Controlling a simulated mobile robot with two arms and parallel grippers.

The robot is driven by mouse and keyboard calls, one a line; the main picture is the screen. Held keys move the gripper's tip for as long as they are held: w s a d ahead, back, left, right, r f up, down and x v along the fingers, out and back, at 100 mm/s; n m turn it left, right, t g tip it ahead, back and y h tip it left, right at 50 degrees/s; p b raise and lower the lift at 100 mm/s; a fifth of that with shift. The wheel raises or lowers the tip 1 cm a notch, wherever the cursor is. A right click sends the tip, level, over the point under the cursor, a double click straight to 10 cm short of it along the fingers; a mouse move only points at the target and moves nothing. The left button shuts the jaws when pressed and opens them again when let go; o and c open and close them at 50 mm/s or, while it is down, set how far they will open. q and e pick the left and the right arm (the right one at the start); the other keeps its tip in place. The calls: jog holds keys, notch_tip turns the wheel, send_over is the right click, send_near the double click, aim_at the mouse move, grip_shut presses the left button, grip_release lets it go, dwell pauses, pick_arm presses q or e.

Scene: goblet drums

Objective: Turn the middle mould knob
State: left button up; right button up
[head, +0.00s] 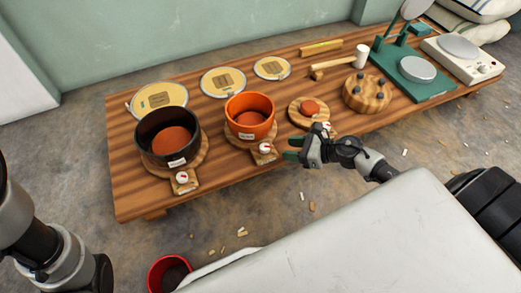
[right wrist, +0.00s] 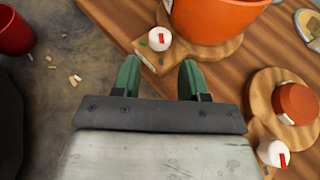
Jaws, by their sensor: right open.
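The middle mould is an orange pot (head: 249,114) on a round wooden base. Its knob (head: 265,148) is white with a red mark and sits on a small wooden block at the table's front edge. In the right wrist view the knob (right wrist: 158,39) lies just beyond the green fingertips, roughly centred between them. My right gripper (head: 290,148) is open and empty, a little to the right of the knob in the head view, its fingers pointing left. No contact with the knob shows. My left arm shows at the left edge, but its gripper is out of view.
A black pot (head: 145,137) with its own knob (head: 182,177) stands left. A small mould (head: 309,108) with a knob (right wrist: 273,153) stands right. Drum skins (head: 223,81), a mallet (head: 360,56) and a green stand (head: 431,88) are farther back. A red bucket (head: 168,274) stands on the floor.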

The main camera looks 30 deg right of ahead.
aim_at(267, 147)
jog(key=b+x, duration=0.3)
jog(key=x, duration=0.6)
jog(key=shift+w+f, duration=0.1)
jog(key=shift+w, duration=0.1)
